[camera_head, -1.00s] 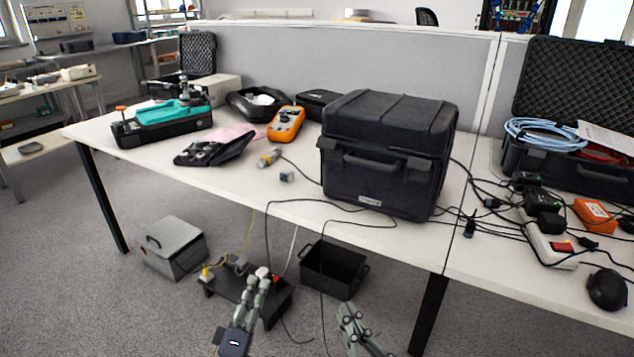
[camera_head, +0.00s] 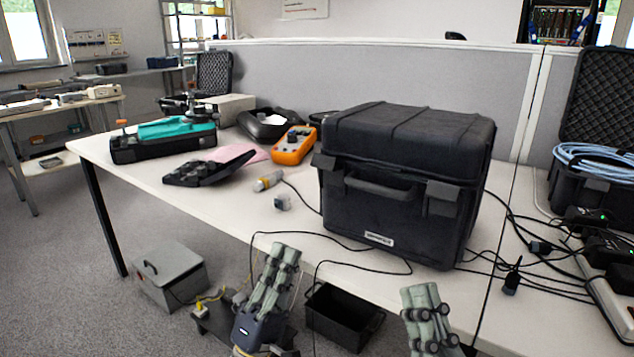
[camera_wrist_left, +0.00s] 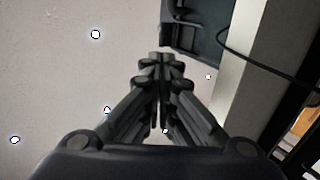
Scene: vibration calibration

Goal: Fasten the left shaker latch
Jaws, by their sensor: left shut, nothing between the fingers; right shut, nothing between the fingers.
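The shaker case (camera_head: 400,215) is a large black box with a closed, ribbed lid and a front handle, on the white table. Its left latch (camera_head: 324,163) is a dark tab that juts out at the front left, below the lid's rim. The right latch (camera_head: 441,196) lies at the front right. Whether either latch is fastened I cannot tell. My left gripper (camera_head: 286,250) is shut and empty, in front of the table edge, below and left of the case. It also shows shut in the left wrist view (camera_wrist_left: 161,60). My right gripper (camera_head: 420,291) is shut and empty, below the case's right part.
Black cables (camera_head: 345,234) run over the table edge in front of the case. An orange multimeter (camera_head: 293,146), a grey connector (camera_head: 268,181) and a small cube (camera_head: 282,202) lie to its left. A black bin (camera_head: 340,320) and a grey box (camera_head: 168,275) stand on the floor.

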